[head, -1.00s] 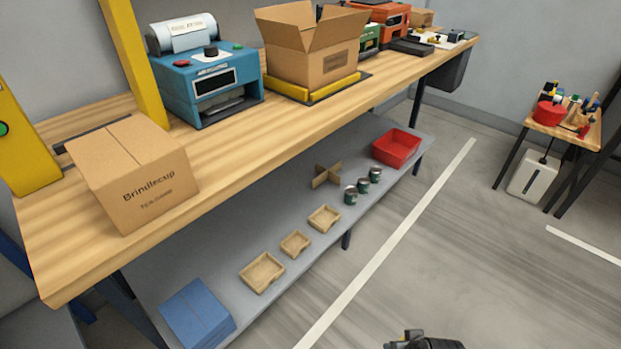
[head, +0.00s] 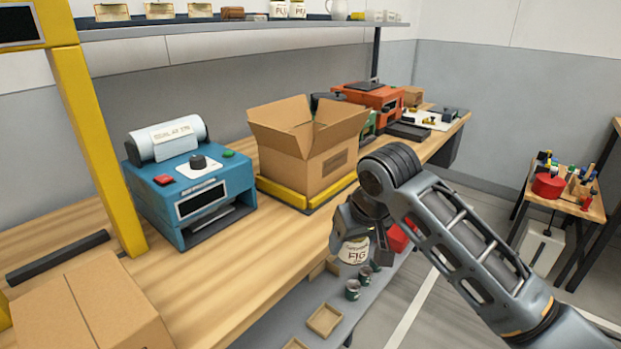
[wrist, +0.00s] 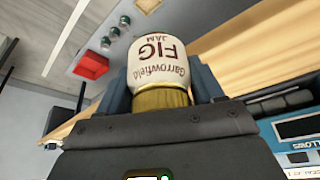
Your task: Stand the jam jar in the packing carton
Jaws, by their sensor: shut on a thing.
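A white jam jar (head: 354,251) labelled FIG is held in my gripper (head: 358,232) in the head view, in front of the bench's front edge. In the wrist view the jar (wrist: 160,62) sits between the two fingers, its gold lid (wrist: 160,99) nearest the camera and its label upside down. My gripper is shut on the jar. The open packing carton (head: 305,150) stands on the bench inside a yellow-edged frame (head: 290,197), behind and left of the jar, flaps spread. Its inside floor is hidden.
A blue machine (head: 190,190) stands left of the carton, and an orange machine (head: 370,95) stands to its right. A closed carton (head: 85,310) is at the near left. Under the bench, a shelf holds green tins (head: 352,290) and wooden trays (head: 325,319).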

